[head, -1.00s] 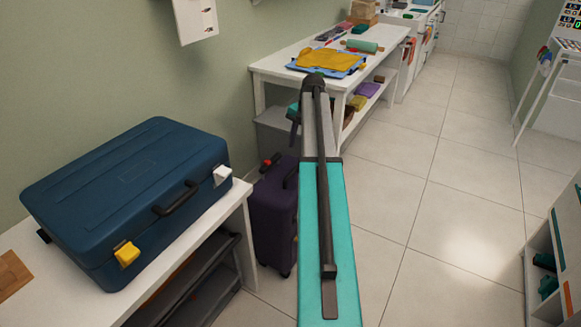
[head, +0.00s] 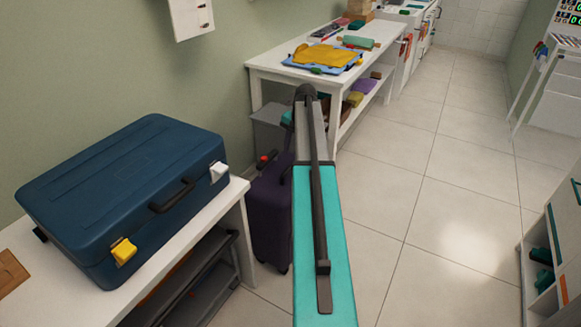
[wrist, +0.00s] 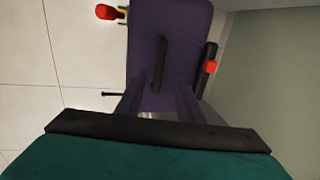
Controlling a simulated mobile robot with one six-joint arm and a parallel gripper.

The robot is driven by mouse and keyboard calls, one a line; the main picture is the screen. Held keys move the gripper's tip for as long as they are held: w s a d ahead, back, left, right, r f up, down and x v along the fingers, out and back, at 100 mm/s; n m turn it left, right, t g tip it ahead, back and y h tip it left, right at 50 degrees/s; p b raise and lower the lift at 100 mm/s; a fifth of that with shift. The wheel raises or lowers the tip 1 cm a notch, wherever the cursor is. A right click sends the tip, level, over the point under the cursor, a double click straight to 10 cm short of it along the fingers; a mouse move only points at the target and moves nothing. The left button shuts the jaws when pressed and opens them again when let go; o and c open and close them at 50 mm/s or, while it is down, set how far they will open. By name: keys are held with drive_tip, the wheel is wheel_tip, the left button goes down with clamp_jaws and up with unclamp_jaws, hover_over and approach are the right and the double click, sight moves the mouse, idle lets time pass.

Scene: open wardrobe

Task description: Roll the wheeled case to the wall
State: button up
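The wheeled case (head: 270,222) is dark purple and stands upright on the floor between the two white tables, close to the left wall. My arm covers its right side in the head view. In the wrist view the case (wrist: 190,22) is seen from above, with a black carry handle (wrist: 161,60) on its top. A black bar with a red button (wrist: 210,66) lies along its wall side. My gripper (wrist: 160,85) is over the case, its two fingers apart on either side of the handle's near end. The handle does not look clamped. The head view does not show the fingers.
A blue hard case (head: 125,195) lies on the near white table (head: 240,190). The far white table (head: 265,68) holds a yellow cloth and other items. A grey box (head: 268,115) stands beneath it. The tiled floor (head: 430,180) at right is clear. A white shelf unit (head: 540,270) stands at lower right.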

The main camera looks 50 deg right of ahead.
sight(288, 168)
drive_tip(key=f, duration=0.2)
drive_tip(key=w+f, duration=0.1)
drive_tip(key=f, duration=0.5)
drive_tip(key=shift+w+a+f, duration=0.15)
drive_tip(key=shift+w+a, duration=0.05)
drive_tip(key=shift+w, duration=0.1)
clamp_jaws()
drive_tip(key=shift+s+a, duration=0.1)
drive_tip(key=shift+w, duration=0.2)
